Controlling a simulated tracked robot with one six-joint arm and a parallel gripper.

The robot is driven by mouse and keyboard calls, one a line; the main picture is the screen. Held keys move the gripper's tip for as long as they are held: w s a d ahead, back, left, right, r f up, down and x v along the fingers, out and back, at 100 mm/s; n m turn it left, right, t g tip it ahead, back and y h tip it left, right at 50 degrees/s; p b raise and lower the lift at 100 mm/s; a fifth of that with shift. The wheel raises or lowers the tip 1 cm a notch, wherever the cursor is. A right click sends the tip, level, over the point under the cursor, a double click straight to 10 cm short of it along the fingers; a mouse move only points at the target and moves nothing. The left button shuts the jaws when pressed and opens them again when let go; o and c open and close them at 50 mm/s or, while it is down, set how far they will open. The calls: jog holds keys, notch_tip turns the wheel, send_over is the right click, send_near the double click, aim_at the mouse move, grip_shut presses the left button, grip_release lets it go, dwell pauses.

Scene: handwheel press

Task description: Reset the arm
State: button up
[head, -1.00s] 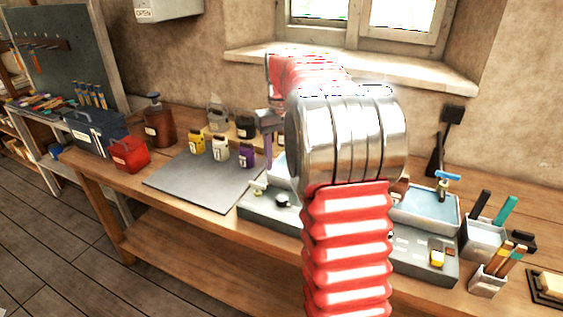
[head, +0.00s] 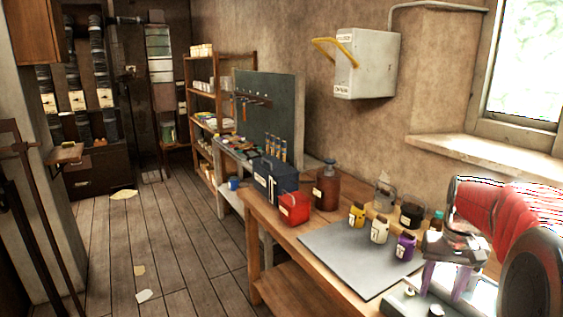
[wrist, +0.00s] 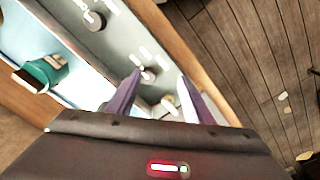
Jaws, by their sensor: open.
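My arm, with red bellows sleeves, reaches in from the right edge of the head view and is partly cut off. My gripper (head: 443,288) is open and empty, its two purple fingers pointing down over the bench. It is just right of the purple jar (head: 404,248). In the wrist view my gripper (wrist: 159,76) shows its fingers apart above a grey base (wrist: 157,60) with small white parts. Nothing is between the fingers. A teal-green piece (wrist: 42,74) lies in a pale blue tray at left.
The bench (head: 268,228) carries a grey mat (head: 350,258), a yellow jar (head: 357,214), a white jar (head: 380,230), a red can (head: 294,209), a dark blue toolbox (head: 275,183) and a brown bottle (head: 327,187). A wall cabinet (head: 367,64) hangs above. The floor at left is mostly clear.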

jog(key=s+a+r+n+t, duration=0.1)
jog(key=s+a+t, duration=0.1)
jog(key=s+a, duration=0.8)
jog(key=s+a+r+n+t, duration=0.2)
jog(key=s+a+t, duration=0.1)
jog(key=s+a, duration=0.7)
jog(key=shift+s+a+r+n, duration=0.15)
jog(key=shift+a+r+n, duration=0.15)
jog(key=shift+a, duration=0.8)
jog(key=shift+d, duration=0.1)
